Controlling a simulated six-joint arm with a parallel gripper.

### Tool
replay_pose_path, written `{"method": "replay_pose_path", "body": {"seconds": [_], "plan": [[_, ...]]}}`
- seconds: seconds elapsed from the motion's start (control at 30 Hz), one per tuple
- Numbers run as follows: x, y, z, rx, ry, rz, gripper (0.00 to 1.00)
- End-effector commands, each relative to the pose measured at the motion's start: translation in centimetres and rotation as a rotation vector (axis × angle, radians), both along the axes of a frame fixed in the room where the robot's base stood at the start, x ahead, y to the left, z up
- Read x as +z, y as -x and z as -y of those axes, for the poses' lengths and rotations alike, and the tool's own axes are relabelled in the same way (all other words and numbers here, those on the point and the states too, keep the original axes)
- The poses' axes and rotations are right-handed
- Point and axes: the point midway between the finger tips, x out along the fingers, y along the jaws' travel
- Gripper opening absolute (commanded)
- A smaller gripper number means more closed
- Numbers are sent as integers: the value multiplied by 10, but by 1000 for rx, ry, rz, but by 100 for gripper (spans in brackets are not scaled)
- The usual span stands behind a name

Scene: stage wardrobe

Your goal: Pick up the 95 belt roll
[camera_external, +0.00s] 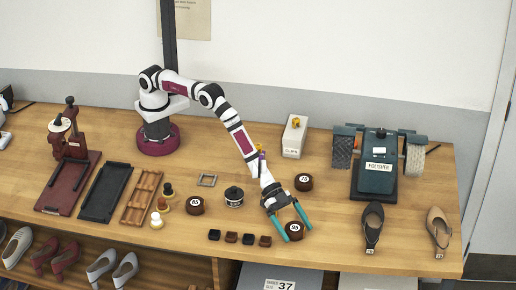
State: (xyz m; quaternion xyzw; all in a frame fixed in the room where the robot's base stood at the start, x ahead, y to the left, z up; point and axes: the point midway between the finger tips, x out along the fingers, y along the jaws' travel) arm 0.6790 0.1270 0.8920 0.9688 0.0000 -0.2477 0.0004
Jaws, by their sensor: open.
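A dark brown belt roll (295,231) lies near the front edge of the table. Its white label looks like 95, but it is too small to read surely. My gripper (298,235) is open, with its teal fingers on either side of this roll; I cannot tell whether they touch it. A second brown roll (304,184) with a round label lies behind my gripper. A third brown roll (195,206), its label looking like 85, lies to the left.
A dark round tin (234,197) stands left of my gripper. Several small dark blocks (232,237) lie along the front edge. A polisher (378,175) and two shoes stand to the right. A white box (294,136) is at the back. Trays are at the left.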

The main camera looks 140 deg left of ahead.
Motion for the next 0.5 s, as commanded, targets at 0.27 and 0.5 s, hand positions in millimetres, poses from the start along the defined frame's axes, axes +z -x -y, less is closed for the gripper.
{"method": "replay_pose_path", "body": {"seconds": [0.27, 0.5], "plan": [[0, 0, 0, 0, 0, 0, 78], [1, 0, 0, 0, -1, 0, 35]]}}
